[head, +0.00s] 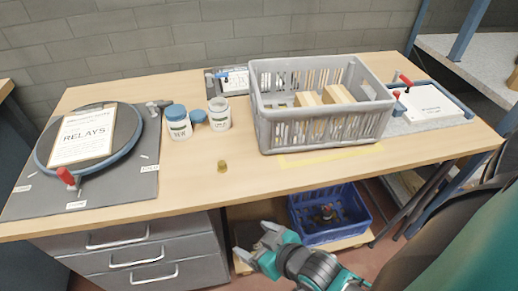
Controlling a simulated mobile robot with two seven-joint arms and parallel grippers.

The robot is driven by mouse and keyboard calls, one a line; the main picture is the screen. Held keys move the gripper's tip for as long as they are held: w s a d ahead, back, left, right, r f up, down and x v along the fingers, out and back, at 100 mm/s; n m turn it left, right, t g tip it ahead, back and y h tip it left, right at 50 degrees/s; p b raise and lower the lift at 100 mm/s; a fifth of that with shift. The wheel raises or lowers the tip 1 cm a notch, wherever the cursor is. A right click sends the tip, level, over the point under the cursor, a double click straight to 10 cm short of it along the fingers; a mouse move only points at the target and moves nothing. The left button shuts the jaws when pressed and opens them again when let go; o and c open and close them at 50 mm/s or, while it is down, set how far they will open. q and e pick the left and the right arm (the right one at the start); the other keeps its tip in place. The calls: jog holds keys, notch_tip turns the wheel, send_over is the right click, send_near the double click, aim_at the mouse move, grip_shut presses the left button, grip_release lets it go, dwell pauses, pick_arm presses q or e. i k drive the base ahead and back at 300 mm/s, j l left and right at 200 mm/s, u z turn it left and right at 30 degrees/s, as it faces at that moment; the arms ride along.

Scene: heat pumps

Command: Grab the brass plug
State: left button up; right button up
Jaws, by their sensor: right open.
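A small brass plug (222,166) stands on the wooden table (190,195), in front of the two white jars and left of the grey crate. Nothing touches it. My right gripper (252,246) is open and empty. It is in front of the table's front edge, below and to the right of the plug in the picture, and apart from it. My left gripper is not in the head view.
A grey crate (318,130) holds wooden blocks. A jar with a blue lid (178,122) and an open jar (219,114) stand behind the plug. A round relays board (90,140) lies left. A blue bin (328,213) sits below the table. The table's front middle is clear.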

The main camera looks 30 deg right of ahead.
aim_at(222, 167)
jog(key=i+z, duration=0.1)
jog(key=z, duration=0.6)
jog(key=l+u, duration=0.1)
jog(key=u, duration=1.2)
jog(key=k+l+u, duration=0.35)
jog(key=k+l, duration=0.05)
jog(key=k, duration=0.1)
